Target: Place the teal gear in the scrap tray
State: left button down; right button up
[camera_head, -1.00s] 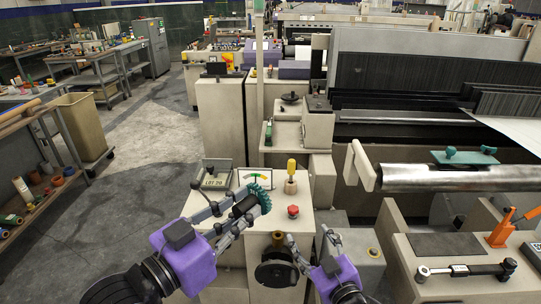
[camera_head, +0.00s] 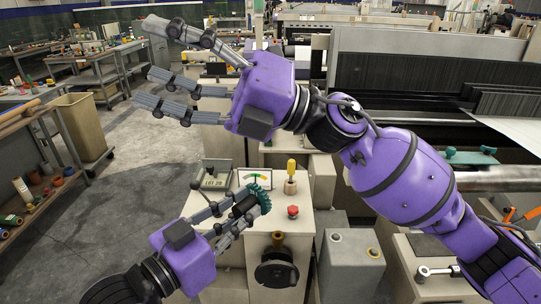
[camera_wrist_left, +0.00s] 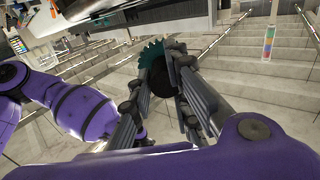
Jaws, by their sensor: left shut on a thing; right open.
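The teal gear (camera_head: 263,197) with a black hub is held in my left gripper (camera_head: 236,213), whose fingers close around the hub. It appears in front of the cabinet top; the gap below it cannot be judged. In the left wrist view the gear (camera_wrist_left: 151,53) shows its teeth beyond the fingers (camera_wrist_left: 157,95). My right gripper (camera_head: 147,62) is open and empty, at the upper left, its arm reaching across from the right. I cannot identify a scrap tray in these views.
A tan bin (camera_head: 82,122) and workbenches stand left, with open floor (camera_head: 130,175) between. My right arm covers part of the loom.

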jog(key=s+a+n+g+h, duration=0.2)
jog(key=s+n+g+h, duration=0.1)
jog(key=s+n+h, duration=0.25)
pick_arm(q)
jog(key=shift+s, duration=0.1)
pick_arm(e)
jog(key=t+h, duration=0.8)
jog(key=h, duration=0.6)
send_near(251, 201)
jog(key=shift+m+y, duration=0.35)
jog(key=x, duration=0.9)
jog(key=shift+w+d+f, duration=0.1)
jog(key=shift+d+f, duration=0.05)
jog(key=shift+f, duration=0.2)
